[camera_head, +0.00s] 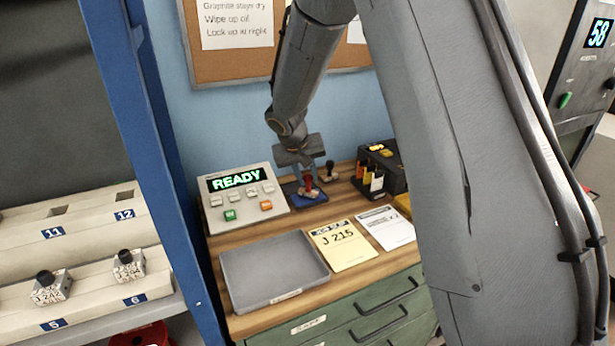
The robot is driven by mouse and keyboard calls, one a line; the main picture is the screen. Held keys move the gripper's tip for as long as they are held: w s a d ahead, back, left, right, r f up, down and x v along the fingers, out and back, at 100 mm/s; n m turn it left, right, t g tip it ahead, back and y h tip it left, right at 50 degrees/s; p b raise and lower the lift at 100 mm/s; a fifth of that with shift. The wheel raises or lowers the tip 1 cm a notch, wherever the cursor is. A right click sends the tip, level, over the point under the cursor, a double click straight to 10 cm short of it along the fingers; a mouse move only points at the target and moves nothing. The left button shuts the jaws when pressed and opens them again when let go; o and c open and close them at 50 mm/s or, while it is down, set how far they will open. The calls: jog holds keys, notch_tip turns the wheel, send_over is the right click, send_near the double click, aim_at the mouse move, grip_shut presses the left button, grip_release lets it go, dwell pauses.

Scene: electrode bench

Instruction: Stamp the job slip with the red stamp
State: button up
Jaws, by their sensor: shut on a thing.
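The red stamp (308,184) stands at the back of the wooden bench, over the blue pad (300,198). My gripper (306,172) points down above it and is shut on its handle. I cannot tell whether the stamp touches the pad or is just above it. The yellow job slip (343,246), printed "JOB SLIP" and "J 215", lies flat on the bench in front of the stamp and to the right. Its lower part shows no clear red mark. My fingertips are small and partly hidden in this view.
A grey tray (272,272) lies left of the slip, a white sheet (386,228) right of it. A control box reading READY (240,195) stands left of the stamp. A dark-handled stamp (329,172) and a black organiser (378,172) stand right. A blue post (160,150) borders the bench.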

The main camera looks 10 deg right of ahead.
jog(key=shift+w+r+p, duration=0.1)
jog(key=shift+r+p, duration=1.5)
jog(key=shift+r, duration=1.6)
jog(key=shift+d, duration=0.1)
